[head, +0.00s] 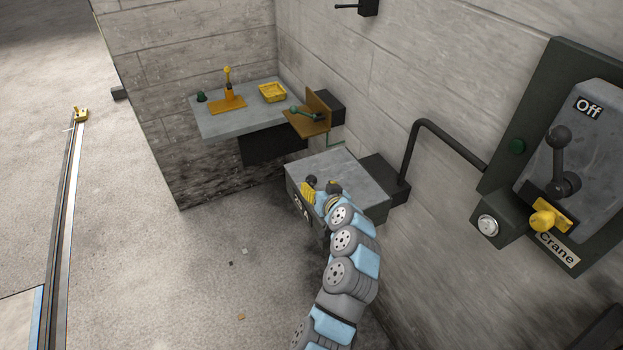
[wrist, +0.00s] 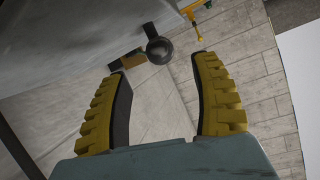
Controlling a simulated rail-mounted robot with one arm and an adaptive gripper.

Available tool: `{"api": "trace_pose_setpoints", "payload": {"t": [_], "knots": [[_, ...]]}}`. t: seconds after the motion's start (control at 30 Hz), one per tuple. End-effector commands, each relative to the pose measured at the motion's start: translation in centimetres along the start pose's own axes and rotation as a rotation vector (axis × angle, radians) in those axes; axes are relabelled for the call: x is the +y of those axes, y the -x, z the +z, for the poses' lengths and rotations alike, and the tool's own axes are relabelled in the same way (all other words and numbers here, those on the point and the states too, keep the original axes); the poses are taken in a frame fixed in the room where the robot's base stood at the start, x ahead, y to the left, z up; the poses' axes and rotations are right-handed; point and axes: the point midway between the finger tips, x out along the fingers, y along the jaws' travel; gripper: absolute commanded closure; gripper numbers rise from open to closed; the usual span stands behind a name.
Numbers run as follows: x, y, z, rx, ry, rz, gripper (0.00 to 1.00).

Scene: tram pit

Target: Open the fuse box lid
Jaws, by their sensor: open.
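The fuse box (head: 305,201) is a dark box on the wall with a grey lid (head: 345,165); the lid looks shut and lies flat. White lettering on its front is partly hidden by my arm. My gripper (head: 320,187) is at the front edge of the lid, with its yellow fingers apart. In the wrist view, my gripper (wrist: 161,66) is open and empty. A dark round knob (wrist: 159,50) shows just beyond and between the fingertips, by the edge of the grey lid (wrist: 70,50). I cannot tell whether a finger touches it.
A bent black pipe (head: 412,145) runs from the box to the crane panel (head: 590,150) on the right. The floor at left is mostly clear, with a rail (head: 65,200).

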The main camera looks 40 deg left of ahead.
Motion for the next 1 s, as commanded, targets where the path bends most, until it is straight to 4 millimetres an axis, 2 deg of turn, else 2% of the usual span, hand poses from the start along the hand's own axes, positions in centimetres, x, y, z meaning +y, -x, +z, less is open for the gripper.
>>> {"api": "trace_pose_setpoints", "payload": {"t": [0.6, 1.0], "knots": [[-0.1, -5.0, 0.0, -0.003, -0.001, -0.004, 0.36], [0.0, -6.5, 0.1, -0.002, 0.000, -0.001, 0.36]]}}
